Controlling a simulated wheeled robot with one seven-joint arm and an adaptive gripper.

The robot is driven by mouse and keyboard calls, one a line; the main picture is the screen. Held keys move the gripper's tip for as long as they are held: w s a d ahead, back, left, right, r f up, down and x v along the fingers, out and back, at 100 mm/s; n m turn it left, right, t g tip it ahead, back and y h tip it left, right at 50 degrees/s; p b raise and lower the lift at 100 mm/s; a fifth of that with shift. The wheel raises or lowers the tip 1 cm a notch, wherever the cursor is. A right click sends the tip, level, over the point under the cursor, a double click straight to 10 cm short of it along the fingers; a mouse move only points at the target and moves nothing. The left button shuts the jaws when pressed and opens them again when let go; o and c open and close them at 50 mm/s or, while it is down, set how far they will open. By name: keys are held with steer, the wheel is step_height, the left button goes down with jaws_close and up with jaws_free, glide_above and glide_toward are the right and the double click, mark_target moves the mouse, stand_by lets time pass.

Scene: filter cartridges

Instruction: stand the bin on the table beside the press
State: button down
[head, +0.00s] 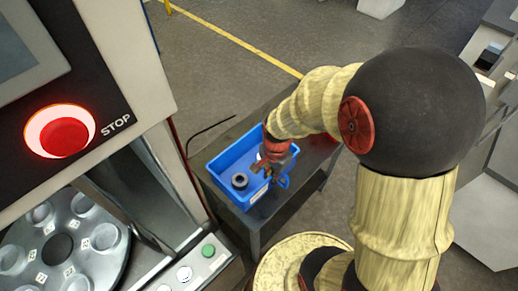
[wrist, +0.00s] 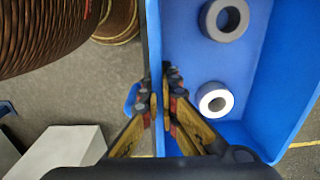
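The blue bin (head: 226,160) is upright at the dark table (head: 272,212), right of the machine with the STOP button; I cannot tell whether its base touches the tabletop. It fills the right of the wrist view (wrist: 262,85). It holds a dark grey ring cartridge (head: 239,181) and a whiter one (wrist: 214,100). My gripper (head: 264,165) is at the bin's right-hand wall. In the wrist view, its fingers (wrist: 160,108) are close together on either side of that wall, one inside and one outside, shut on it. A blue handle (head: 284,182) sticks out beside the fingers.
The machine (head: 120,60), possibly the press, stands close at left, with a red STOP button (head: 62,137) and a carousel of cups (head: 60,245). A grey cabinet (head: 490,215) is at right. Open floor with a yellow line (head: 240,43) lies behind the table.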

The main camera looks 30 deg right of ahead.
steer(key=w+d+f, duration=0.1)
steer(key=w, duration=0.1)
steer(key=w+d+f, duration=0.1)
steer(key=w+d, duration=0.1)
steer(key=w+d+f, duration=0.1)
steer(key=w+d, duration=0.1)
steer(key=shift+w+f+b, duration=0.3)
steer(key=shift+f+b, duration=0.05)
steer(key=w+d+f, duration=0.1)
steer(key=w+f, duration=0.1)
steer(key=f, duration=0.1)
steer(key=w+d+f, duration=0.1)
steer(key=shift+w+d+f+b, duration=0.3)
steer(key=shift+d+f, duration=0.05)
steer(key=shift+f, duration=0.05)
steer(key=shift+w+d+f+b, duration=0.1)
steer(key=shift+w+f, duration=0.05)
steer(key=shift+f, duration=0.55)
steer(key=shift+w+d+f+b, duration=0.1)
steer(key=shift+w+d+f, duration=0.05)
steer(key=shift+f, duration=0.6)
steer(key=shift+w+d+f+b, duration=0.1)
steer(key=shift+w+f, duration=0.05)
steer(key=shift+f, duration=0.55)
steer(key=shift+f, duration=0.2)
steer(key=c, duration=2)
jaws_free()
steer(key=shift+s, duration=0.1)
steer(key=shift+c, duration=0.2)
steer(key=shift+r, duration=0.1)
